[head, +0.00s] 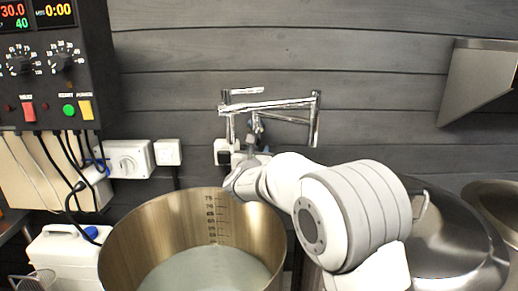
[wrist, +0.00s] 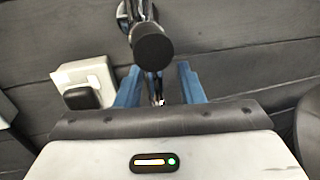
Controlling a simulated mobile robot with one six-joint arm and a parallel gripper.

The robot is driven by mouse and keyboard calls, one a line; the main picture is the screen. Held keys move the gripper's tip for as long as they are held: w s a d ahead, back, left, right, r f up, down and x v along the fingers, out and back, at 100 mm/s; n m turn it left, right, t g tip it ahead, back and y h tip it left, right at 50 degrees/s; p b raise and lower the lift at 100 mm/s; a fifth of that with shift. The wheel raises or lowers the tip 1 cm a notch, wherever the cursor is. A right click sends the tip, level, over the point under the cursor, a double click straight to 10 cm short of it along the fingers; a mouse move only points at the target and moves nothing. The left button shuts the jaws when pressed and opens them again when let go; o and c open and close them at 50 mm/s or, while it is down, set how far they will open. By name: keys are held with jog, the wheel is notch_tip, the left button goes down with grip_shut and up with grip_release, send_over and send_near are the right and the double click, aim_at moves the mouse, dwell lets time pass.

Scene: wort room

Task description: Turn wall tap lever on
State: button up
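The chrome wall tap (head: 268,105) is fixed to the dark plank wall in the head view, with a long jointed arm reaching right and a short bar at its upper left. In the wrist view, part of the tap (wrist: 142,12) shows at the top, with a round black end in front of it. Which part is the lever is hard to tell. My gripper (wrist: 160,82) has its two blue fingers apart, with a thin chrome piece visible between them. In the head view my gripper (head: 256,127) is just under the tap, mostly hidden by my wrist.
A large steel pot (head: 120,245) with pale liquid stands below the tap. A lidded steel vessel (head: 440,240) is at right, under a metal shelf (head: 482,80). A control box (head: 60,70) hangs at left. A wall socket (wrist: 84,82) is left of the fingers.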

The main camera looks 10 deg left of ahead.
jog(key=shift+a, duration=0.1)
grip_shut()
dwell(0.4)
dwell(0.4)
